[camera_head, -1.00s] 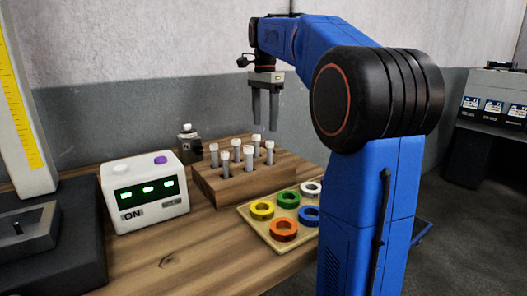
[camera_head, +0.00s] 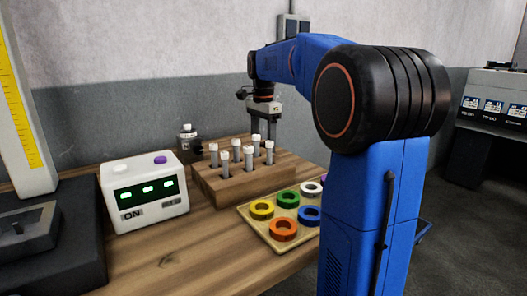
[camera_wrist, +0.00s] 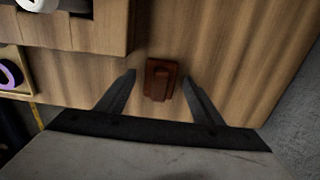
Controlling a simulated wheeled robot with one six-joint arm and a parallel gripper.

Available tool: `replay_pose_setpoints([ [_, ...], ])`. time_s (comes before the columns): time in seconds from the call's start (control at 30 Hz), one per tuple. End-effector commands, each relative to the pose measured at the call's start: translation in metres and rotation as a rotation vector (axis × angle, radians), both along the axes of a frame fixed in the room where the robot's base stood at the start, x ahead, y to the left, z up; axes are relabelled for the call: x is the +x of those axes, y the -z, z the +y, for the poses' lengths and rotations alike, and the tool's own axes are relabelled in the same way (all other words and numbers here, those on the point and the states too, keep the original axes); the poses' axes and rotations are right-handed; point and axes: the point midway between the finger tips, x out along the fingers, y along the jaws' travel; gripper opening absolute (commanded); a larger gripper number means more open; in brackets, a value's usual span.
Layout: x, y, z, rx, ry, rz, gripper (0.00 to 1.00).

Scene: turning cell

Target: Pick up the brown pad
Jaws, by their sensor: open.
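The brown pad (camera_wrist: 160,80) is a small reddish-brown block lying on the wooden table, seen in the wrist view. It sits between and slightly beyond the tips of my gripper (camera_wrist: 160,82), which is open and empty. The pad appears apart from both fingers. In the head view my gripper (camera_head: 264,128) points down behind the wooden tube rack, and its fingertips are hidden by the tubes and rack. The pad cannot be seen in the head view.
The tube rack (camera_head: 243,184) holds several capped tubes. In front of it is a tray (camera_head: 262,237) of coloured rings. A white box with green displays (camera_head: 146,194) and a small dark bottle (camera_head: 186,150) stand left. A grey wall (camera_head: 120,115) is close behind.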

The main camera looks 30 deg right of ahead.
Motion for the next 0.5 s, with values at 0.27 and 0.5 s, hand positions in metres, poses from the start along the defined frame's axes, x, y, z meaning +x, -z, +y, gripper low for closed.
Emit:
replay_pose_setpoints([
  [0.27,0.0000,-0.0003,0.0000,0.000,0.000,0.000,0.23],
  [0.5,0.0000,-0.0004,0.0000,0.000,0.000,0.000,0.12],
])
